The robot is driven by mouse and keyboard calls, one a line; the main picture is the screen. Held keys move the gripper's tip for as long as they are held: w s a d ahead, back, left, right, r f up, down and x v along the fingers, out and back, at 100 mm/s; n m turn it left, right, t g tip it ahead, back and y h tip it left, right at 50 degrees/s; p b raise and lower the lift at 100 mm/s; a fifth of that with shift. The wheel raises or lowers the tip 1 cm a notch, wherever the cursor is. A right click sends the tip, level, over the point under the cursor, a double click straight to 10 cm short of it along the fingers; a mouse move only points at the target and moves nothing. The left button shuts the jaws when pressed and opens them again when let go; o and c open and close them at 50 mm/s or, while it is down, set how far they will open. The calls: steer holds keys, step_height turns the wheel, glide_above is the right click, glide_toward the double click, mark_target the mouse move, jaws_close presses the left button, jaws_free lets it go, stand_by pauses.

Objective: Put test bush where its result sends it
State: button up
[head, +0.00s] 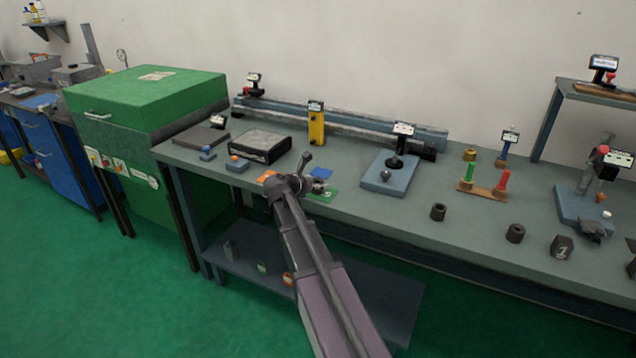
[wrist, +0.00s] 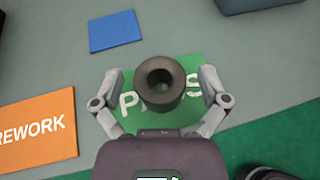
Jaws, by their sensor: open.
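A dark grey bush (wrist: 172,103) with a round hole stands on the green PASS card (wrist: 190,115) in the wrist view. My gripper (wrist: 160,78) is open, with one finger on each side of the bush and a gap showing on both sides. In the head view my gripper (head: 297,184) is over the card area of the bench, and I cannot make out this bush there. The green card (head: 330,195) shows in part beside it. The orange REWORK card (wrist: 38,130) lies to the left and a plain blue card (wrist: 115,31) lies farther back.
Two dark bushes (head: 438,212) (head: 515,233) and a block marked 1 (head: 562,247) stand on the bench to the right. A gauge stand (head: 383,178) and a black-sided plate (head: 262,146) stand behind my gripper. The bench's front edge is close to the green card.

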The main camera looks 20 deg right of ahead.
steer(key=p+v, duration=0.4)
steer(key=v, duration=0.8)
steer(key=shift+p, duration=0.3)
steer(key=s+a+f+m+g+y, duration=0.2)
steer(key=s+a+f+m+y, duration=0.3)
steer(key=s+m, duration=0.5)
steer(key=s+a+f+m+g+y, duration=0.3)
steer(key=s+a+f+m+y, duration=0.3)
steer(key=s+m, duration=0.5)
steer(key=shift+s+a+m+g+y, duration=0.2)
steer(key=shift+a+m+g+y, duration=0.1)
steer(key=shift+a+m+y, duration=0.5)
steer(key=shift+d+f, duration=0.1)
step_height(320, 180, up, 6)
steer(key=p, duration=0.6)
